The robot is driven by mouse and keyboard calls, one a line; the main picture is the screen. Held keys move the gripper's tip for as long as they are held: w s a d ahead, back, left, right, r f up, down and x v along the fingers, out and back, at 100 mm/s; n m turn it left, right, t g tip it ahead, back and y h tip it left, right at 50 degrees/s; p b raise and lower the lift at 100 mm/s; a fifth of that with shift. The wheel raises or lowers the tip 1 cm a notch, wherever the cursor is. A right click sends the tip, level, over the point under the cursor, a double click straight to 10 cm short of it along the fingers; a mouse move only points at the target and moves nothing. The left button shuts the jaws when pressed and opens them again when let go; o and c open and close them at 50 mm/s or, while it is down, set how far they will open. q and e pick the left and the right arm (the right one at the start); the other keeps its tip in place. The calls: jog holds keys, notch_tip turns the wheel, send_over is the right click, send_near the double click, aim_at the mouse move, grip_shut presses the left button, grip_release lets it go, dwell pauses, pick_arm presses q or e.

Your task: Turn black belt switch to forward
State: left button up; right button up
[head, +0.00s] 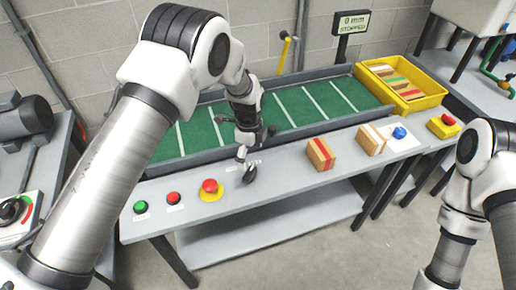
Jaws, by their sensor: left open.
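The black belt switch (249,174) is a small black knob on the grey front ledge of the conveyor, right of the red and yellow button. My left gripper (243,152) is open and points down just above and behind the switch. It partly covers the area around the knob. I cannot tell whether a finger touches it, nor read the labels near it. The conveyor's green belt (300,107) with white stripes lies behind. A display (353,22) reads "0 mm" and "STOPPED". My right arm shows at the right edge, but its gripper is out of view.
On the ledge are a green button (140,207), a red button (173,198), a red mushroom button on yellow (210,187) and two striped boxes (320,154) (370,139). A yellow crate (437,93) stands at the belt's right end. A black rotary knob (11,210) sits far left.

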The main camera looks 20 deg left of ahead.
aim_at(250, 173)
pick_arm(q)
jog(key=shift+w+f, duration=0.25)
jog(key=shift+w, duration=0.3)
jog(key=shift+w+f, duration=0.2)
jog(key=shift+w, duration=0.3)
jog(key=shift+f+p, duration=0.3)
jog(key=shift+f, duration=0.05)
jog(key=s, duration=0.1)
jog(key=s+f+p, duration=0.1)
jog(key=s, duration=0.1)
jog(key=s+f, duration=0.1)
jog(key=s, duration=0.1)
jog(key=shift+f, duration=0.6)
jog(key=shift+w+f, duration=1.1)
jog(key=shift+f, duration=0.15)
jog(key=shift+w+f, duration=0.15)
jog(key=shift+w, duration=0.1)
jog(key=shift+s+r, duration=0.5)
jog(key=c, duration=0.8)
jog(key=shift+s, duration=0.1)
jog(key=c, duration=0.3)
jog(key=shift+f, duration=0.1)
jog(key=shift+c, duration=0.2)
pick_arm(e)
jog(key=shift+s+r, duration=0.25)
jog(key=shift+r, duration=0.35)
jog(key=shift+s+r, duration=0.25)
jog(key=shift+r, duration=0.35)
